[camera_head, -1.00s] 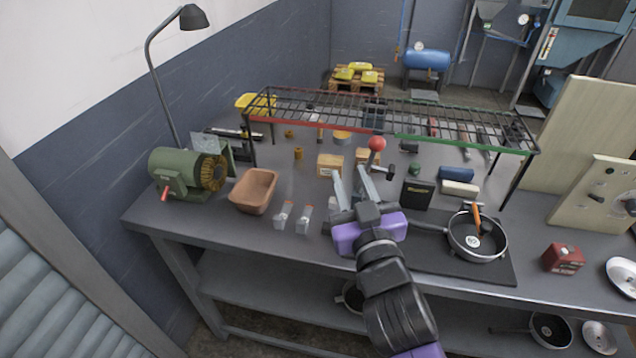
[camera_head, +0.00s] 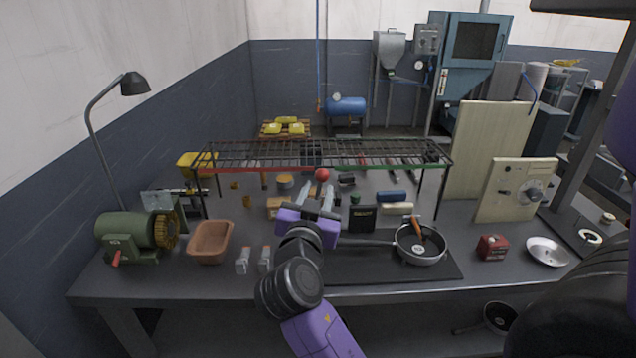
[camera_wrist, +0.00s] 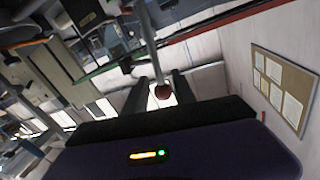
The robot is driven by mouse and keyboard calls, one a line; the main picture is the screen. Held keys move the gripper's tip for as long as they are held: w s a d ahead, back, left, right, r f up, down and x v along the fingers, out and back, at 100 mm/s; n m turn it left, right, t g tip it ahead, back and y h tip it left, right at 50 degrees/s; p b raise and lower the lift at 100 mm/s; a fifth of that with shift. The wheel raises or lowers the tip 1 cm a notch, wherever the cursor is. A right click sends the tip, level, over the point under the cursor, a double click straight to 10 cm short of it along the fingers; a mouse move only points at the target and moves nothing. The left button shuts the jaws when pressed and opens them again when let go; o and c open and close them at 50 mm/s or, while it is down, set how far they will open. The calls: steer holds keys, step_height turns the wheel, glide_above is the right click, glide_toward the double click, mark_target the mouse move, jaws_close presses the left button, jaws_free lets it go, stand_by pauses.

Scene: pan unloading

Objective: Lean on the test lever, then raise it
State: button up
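A lever with a red ball knob (camera_head: 323,174) stands up from the workbench, just in front of the wire rack. The lever's base is hidden behind my gripper.
A pan (camera_head: 421,256) stands on a dark mat (camera_head: 390,282) to the right. A terracotta-coloured bin (camera_head: 210,257) and a green motor (camera_head: 126,232) are at left. The wire rack (camera_head: 300,152) spans behind. A beige panel with a dial (camera_head: 515,188) stands far right.

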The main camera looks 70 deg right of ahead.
mark_target(319, 187)
steer(key=shift+w+d+p, duration=0.15)
steer(key=shift+d, duration=0.65)
steer(key=shift+w+d+p, duration=0.1)
steer(key=shift+d+p, duration=0.05)
steer(key=shift+d, duration=0.65)
steer(key=shift+c, duration=0.2)
jaws_close()
